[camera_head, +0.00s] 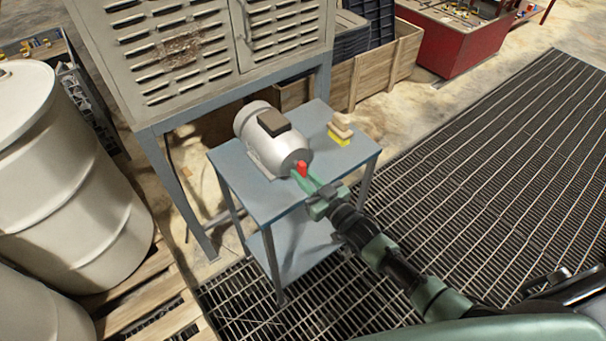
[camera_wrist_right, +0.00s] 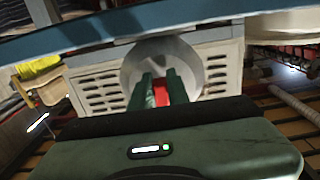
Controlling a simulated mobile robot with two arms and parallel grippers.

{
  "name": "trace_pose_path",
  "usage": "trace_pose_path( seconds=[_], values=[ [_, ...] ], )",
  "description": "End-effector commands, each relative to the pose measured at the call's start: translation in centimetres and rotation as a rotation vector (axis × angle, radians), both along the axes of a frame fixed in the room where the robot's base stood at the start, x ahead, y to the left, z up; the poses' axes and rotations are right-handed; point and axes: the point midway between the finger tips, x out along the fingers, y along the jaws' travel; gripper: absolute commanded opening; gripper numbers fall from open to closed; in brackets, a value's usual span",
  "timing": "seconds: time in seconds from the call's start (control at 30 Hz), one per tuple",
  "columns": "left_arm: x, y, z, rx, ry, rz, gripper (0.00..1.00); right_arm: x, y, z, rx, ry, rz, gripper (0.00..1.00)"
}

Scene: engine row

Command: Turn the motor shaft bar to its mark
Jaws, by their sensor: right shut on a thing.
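A silver motor (camera_head: 272,138) with a dark box on top stands on a small blue-grey table (camera_head: 232,172). Its red shaft bar (camera_head: 302,168) sticks out at the end facing me. My right gripper (camera_head: 306,178) is at the bar, shut on it. In the right wrist view the red bar (camera_wrist_right: 161,90) shows between the two green fingers (camera_wrist_right: 160,92), in front of the round motor end (camera_wrist_right: 188,60). That view is rolled. The mark for the bar cannot be made out. My left gripper is not in view.
A yellow block with a tan piece (camera_head: 340,133) lies on the table's right side. A grey vented cabinet (camera_head: 190,50) stands behind. White drums (camera_head: 65,170) stand on a pallet at left. Wooden crates (camera_head: 375,70) and a red cart (camera_head: 455,40) are behind. Floor grating at right is clear.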

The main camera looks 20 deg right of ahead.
Motion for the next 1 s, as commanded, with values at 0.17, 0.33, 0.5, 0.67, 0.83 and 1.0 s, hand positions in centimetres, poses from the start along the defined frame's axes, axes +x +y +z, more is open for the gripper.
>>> trace_pose_path(
  seconds=[0.17, 0.33, 0.5, 0.67, 0.83, 1.0],
  values=[
    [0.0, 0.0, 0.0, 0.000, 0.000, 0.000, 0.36, -0.1, 0.0, -0.2, 0.002, 0.006, 0.000, 0.00],
    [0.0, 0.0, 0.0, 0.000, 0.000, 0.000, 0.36, -0.1, 0.0, -0.2, 0.002, 0.006, 0.000, 0.38],
    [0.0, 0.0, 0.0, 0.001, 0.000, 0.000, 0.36, -0.1, 0.0, -0.1, 0.001, 0.004, 0.000, 0.38],
    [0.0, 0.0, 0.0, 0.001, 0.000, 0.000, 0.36, -0.2, 0.0, -0.1, 0.000, 0.002, 0.000, 0.38],
    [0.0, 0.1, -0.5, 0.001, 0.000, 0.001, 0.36, -2.0, -0.7, -0.3, -0.001, 0.004, 0.000, 0.38],
    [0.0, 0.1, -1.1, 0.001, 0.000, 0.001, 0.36, -4.8, -1.7, -0.4, -0.001, 0.004, 0.001, 0.38]
  ],
)
